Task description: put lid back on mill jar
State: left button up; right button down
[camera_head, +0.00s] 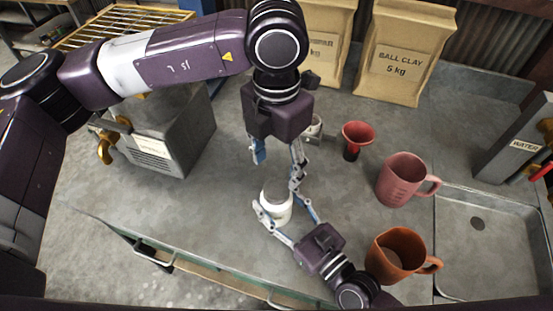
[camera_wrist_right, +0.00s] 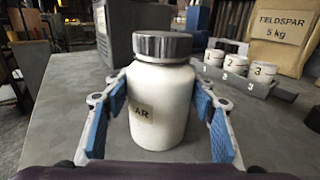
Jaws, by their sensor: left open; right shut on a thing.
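The white mill jar (camera_head: 278,207) stands on the grey worktop. In the right wrist view the jar (camera_wrist_right: 165,105) is upright, with a label partly reading "AR". A grey metal lid (camera_wrist_right: 162,45) sits level on its mouth; I cannot tell whether it is screwed tight. My right gripper (camera_head: 283,206) reaches in from the lower right and is shut on the jar, one blue-padded finger on each side. My left gripper (camera_head: 277,160) is open and empty, pointing down above and just behind the jar. Its fingers partly cover the worktop there.
A red funnel (camera_head: 357,137), a pink mug (camera_head: 403,180) and an orange mug (camera_head: 398,253) stand to the right. Beyond them is a sink (camera_head: 495,240). A grey machine (camera_head: 175,140) is at left. Clay bags (camera_head: 402,55) stand behind. Numbered jars (camera_wrist_right: 235,66) sit in a rack.

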aim_at(276, 188)
pick_arm(q)
jog(key=n, duration=0.5)
jog(key=shift+r+n, duration=0.2)
jog(key=shift+n, duration=0.1)
jog(key=n, duration=0.3)
jog(key=shift+r+n, duration=0.1)
jog(key=shift+n, duration=0.3)
jog(key=shift+f, duration=4.05)
